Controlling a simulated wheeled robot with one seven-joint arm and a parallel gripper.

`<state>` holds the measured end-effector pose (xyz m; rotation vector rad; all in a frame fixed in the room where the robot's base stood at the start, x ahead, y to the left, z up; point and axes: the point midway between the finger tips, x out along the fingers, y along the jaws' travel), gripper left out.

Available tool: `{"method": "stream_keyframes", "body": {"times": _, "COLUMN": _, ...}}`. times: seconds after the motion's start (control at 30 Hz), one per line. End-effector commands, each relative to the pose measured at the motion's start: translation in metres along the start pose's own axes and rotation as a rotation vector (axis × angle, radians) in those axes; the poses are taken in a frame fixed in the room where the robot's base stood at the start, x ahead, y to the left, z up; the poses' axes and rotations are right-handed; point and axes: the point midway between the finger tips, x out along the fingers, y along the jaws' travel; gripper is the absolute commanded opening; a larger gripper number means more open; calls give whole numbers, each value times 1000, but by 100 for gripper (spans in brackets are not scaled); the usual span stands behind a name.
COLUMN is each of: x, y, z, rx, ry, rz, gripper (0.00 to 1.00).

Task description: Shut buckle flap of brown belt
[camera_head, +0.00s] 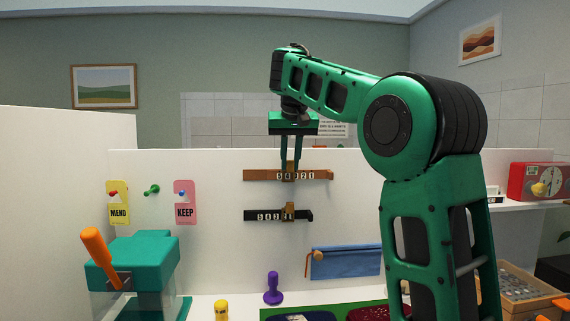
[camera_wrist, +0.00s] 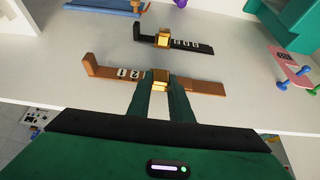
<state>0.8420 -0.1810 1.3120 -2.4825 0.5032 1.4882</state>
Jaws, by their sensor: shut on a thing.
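The brown belt (camera_head: 259,175) is stretched level across the white panel, with white number tiles along it. In the wrist view the brown belt (camera_wrist: 206,88) runs across the middle, its gold buckle (camera_wrist: 160,79) near the centre. My gripper (camera_head: 290,168) reaches down to the belt from above. In the wrist view my gripper (camera_wrist: 161,85) has its fingertips on either side of the gold buckle, closed on it at the flap. The fingers hide part of the buckle and some tiles. The flap's exact angle cannot be told.
A black belt (camera_head: 262,215) with its own gold buckle (camera_wrist: 163,41) hangs just below. A blue cloth (camera_head: 345,263) hangs lower right. Yellow (camera_head: 118,205) and pink (camera_head: 185,205) tags hang at left. A teal box (camera_head: 133,262) stands lower left. The panel above the belt is clear.

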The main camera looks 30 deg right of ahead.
Motion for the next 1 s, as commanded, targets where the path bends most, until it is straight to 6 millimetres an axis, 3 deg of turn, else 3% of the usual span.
{"method": "stream_keyframes", "body": {"times": 0.57, "x": 10, "y": -3, "z": 14, "rx": -6, "ry": 269, "rz": -5, "gripper": 0}}
{"method": "stream_keyframes", "body": {"times": 1.0, "x": 28, "y": -6, "z": 23, "rx": -9, "ry": 625, "rz": -11, "gripper": 0}}
